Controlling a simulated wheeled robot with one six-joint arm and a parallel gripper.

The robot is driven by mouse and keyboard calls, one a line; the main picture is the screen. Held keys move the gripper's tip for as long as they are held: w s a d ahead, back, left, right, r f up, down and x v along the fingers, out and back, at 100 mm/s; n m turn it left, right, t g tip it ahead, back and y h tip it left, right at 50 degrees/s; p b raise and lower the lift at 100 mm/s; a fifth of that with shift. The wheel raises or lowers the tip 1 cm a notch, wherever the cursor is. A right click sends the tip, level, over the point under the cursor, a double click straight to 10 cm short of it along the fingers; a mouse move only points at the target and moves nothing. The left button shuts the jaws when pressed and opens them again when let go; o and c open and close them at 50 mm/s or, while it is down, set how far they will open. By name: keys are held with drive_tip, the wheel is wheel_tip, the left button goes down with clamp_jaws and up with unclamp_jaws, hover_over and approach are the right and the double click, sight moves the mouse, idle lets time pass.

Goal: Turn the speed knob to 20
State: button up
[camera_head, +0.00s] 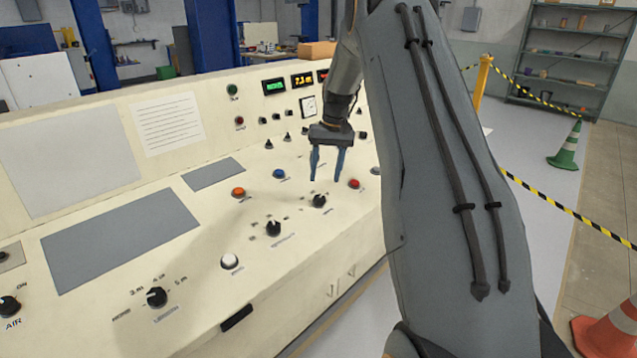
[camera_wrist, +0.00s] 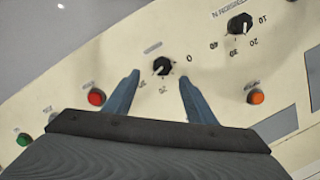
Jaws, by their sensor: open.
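A black knob with a small number scale stands on the cream console. It is below my gripper in the head view (camera_head: 319,200) and between the two fingers in the wrist view (camera_wrist: 162,66). A 0 shows beside it; its other numbers and label are too small to read surely. Its pale pointer mark seems to face lower left in the wrist view. My gripper (camera_head: 328,178) is open and empty, its blue fingers spread on either side of the knob in the wrist view (camera_wrist: 155,82). In the head view the fingertips appear above the panel, apart from the knob.
A tension knob (camera_wrist: 240,23) marked 10 to 40 stands beside it, also seen in the head view (camera_head: 273,228). Orange (camera_head: 238,192), blue (camera_head: 279,174), red (camera_head: 354,183) and white (camera_head: 230,261) buttons are nearby. Small displays (camera_head: 302,80) stand at the back.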

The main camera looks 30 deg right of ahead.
sight(319, 197)
drive_tip(key=shift+w+a+f+p, duration=0.1)
drive_tip(key=shift+a+f+p, duration=0.25)
drive_tip(key=shift+f, duration=0.95)
drive_tip(key=shift+w+a+f+p, duration=0.15)
drive_tip(key=shift+f+p, duration=0.35)
drive_tip(key=shift+f, duration=0.75)
drive_tip(key=shift+a+f+p, duration=0.3)
drive_tip(key=shift+f+p, duration=0.1)
drive_tip(key=shift+f, duration=0.9)
drive_tip(key=c, duration=1)
drive_tip(key=shift+c, duration=0.2)
drive_tip(key=shift+n, duration=0.3)
drive_tip(key=shift+n+h+b, duration=0.3)
drive_tip(key=shift+n+b, duration=0.7)
drive_tip(key=shift+n, duration=0.2)
drive_tip(key=n+b, duration=0.1)
drive_tip(key=n, duration=0.2)
drive_tip(key=shift+a+h, duration=0.15)
drive_tip(key=shift+h, duration=0.15)
drive_tip(key=shift+r+n+h+b, duration=0.1)
drive_tip(key=shift+n+h+b, duration=0.3)
drive_tip(key=shift+n, duration=1.3)
